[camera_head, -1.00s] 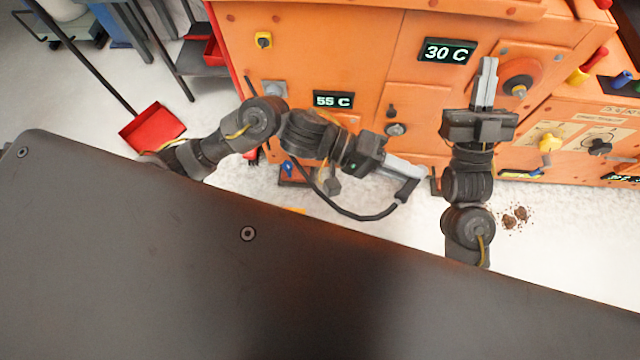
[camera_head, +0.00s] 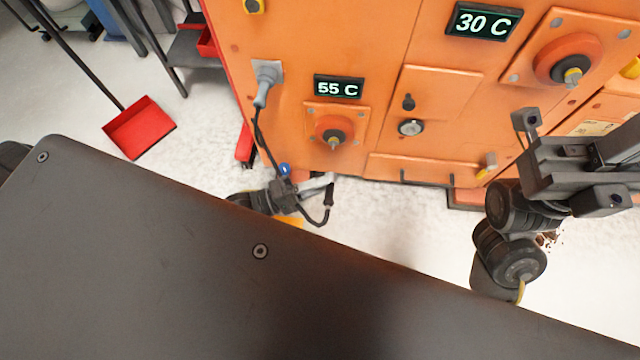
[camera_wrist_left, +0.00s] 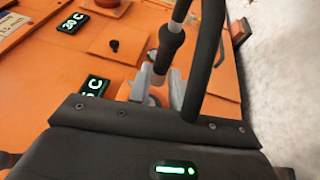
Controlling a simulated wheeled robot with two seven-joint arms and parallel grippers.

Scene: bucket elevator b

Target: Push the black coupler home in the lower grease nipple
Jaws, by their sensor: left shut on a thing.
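My left gripper (camera_head: 322,183) is low in front of the orange machine in the head view. It is shut on the black coupler (camera_head: 329,197), whose black hose loops below it. In the left wrist view the coupler (camera_wrist_left: 171,45) stands between the pale fingers (camera_wrist_left: 158,88), with a thick black hose beside it. One orange-red round housing with a small metal nipple (camera_head: 333,143) is under the 55 C display, above and apart from the gripper. Another housing with a nipple (camera_head: 572,76) is at upper right. My right gripper (camera_head: 610,158) is at the right edge; its fingers are unclear.
The orange machine face (camera_head: 440,130) has a 55 C display (camera_head: 339,87), a 30 C display (camera_head: 483,21) and a black knob (camera_head: 408,102). A grey fitting with a black cable (camera_head: 265,82) is at its left. A red dustpan (camera_head: 139,127) lies on the floor.

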